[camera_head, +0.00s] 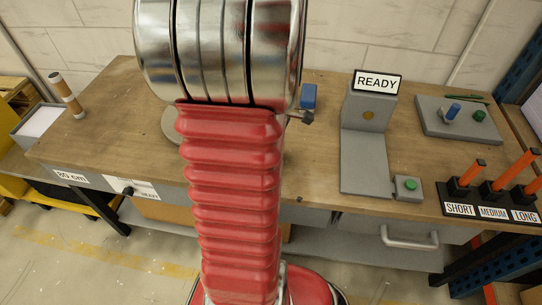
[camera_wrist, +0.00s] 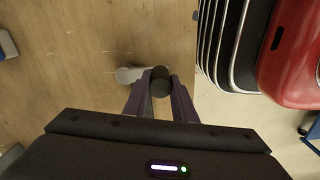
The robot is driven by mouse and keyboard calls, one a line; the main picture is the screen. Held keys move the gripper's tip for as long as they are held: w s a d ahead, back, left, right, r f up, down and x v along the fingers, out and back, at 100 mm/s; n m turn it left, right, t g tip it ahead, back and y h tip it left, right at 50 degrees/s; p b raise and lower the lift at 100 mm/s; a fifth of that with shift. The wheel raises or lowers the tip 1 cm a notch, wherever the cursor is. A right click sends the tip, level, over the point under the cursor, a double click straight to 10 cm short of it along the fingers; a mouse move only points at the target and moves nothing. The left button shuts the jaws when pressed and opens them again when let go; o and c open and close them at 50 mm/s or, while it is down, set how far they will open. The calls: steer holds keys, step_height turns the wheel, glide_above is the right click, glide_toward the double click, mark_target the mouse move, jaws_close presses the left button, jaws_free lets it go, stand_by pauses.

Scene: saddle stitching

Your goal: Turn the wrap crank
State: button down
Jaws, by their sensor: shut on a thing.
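The wrap crank shows in the wrist view as a grey arm (camera_wrist: 130,75) with a dark round knob (camera_wrist: 160,80) at its right end. The crank arm points left from the knob, over the wooden bench top. My gripper (camera_wrist: 160,92) is shut on the knob, with one finger on each side. In the head view my own arm covers the middle of the bench, so the crank and the gripper's hold on it cannot be made out there.
The wooden bench (camera_head: 110,105) carries a grey stand with a READY sign (camera_head: 377,82), a green button box (camera_head: 408,187), a grey plate (camera_head: 435,122) with small knobs, and a rack of orange-handled tools (camera_head: 490,190). A small blue block (camera_head: 309,96) sits beside my arm. A tray (camera_head: 40,122) stands left.

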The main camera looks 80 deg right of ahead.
steer(key=shift+a+f, duration=0.1)
steer(key=shift+a, duration=0.05)
steer(key=c, duration=1.5)
jaws_free()
steer(key=shift+o, duration=0.2)
step_height(320, 180, up, 14)
